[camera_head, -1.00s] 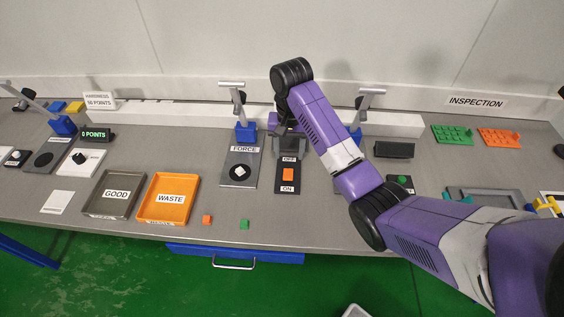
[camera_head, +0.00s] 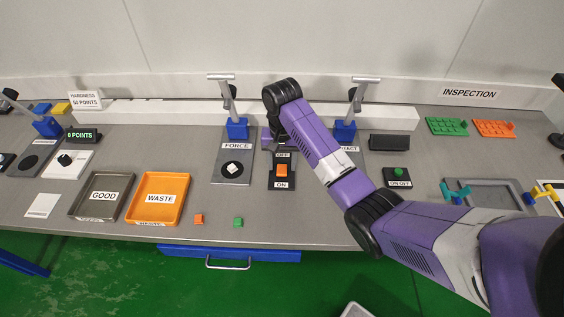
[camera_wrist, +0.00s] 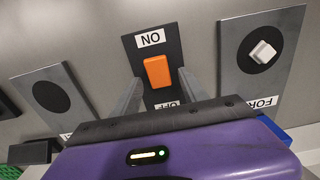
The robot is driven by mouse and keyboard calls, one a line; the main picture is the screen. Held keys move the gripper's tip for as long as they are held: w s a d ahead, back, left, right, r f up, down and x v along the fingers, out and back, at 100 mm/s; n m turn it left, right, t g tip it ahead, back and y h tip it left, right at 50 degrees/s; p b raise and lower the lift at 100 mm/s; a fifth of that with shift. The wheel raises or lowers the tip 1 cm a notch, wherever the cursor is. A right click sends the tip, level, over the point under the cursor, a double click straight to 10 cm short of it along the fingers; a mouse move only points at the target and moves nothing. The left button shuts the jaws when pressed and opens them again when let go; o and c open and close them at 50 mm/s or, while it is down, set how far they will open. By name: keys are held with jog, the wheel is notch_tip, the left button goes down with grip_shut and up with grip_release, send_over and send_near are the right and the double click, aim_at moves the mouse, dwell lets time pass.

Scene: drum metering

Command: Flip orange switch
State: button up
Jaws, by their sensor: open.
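The orange switch (camera_head: 282,171) sits on a dark plate (camera_head: 281,186) marked OFF at the far end and ON at the near end. In the wrist view the orange switch (camera_wrist: 157,71) lies between and beyond my two fingers, with the ON label above it and the OFF label partly hidden by my gripper. My gripper (camera_wrist: 160,95) is open and empty, its fingers on either side of the plate. In the head view my gripper (camera_head: 281,146) is over the OFF end, mostly hidden by my wrist. I cannot tell whether a finger touches the switch.
The FORCE station (camera_head: 232,169) with a white block stands left of the switch, and another station with a post stands right, partly hidden by my arm. An orange WASTE tray (camera_head: 186,199) and a GOOD tray (camera_head: 81,205) are at left. Small orange and green cubes lie at the front.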

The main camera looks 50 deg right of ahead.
grip_shut()
jog(key=shift+s+a+r+t+h+p, duration=0.15)
jog(key=shift+a+t+h+p, duration=0.15)
jog(key=shift+t+h+p, duration=0.45)
jog(key=shift+s+a+t+h+p, duration=0.2)
jog(key=shift+t+h+p, duration=0.2)
jog(key=shift+h, duration=0.25)
jog(key=shift+t+h, duration=0.25)
jog(key=shift+h, duration=0.15)
jog(key=shift+d, duration=0.1)
grip_release()
jog(key=v, duration=0.7)
jog(key=shift+r+b, duration=0.35)
jog(key=shift+b, duration=0.1)
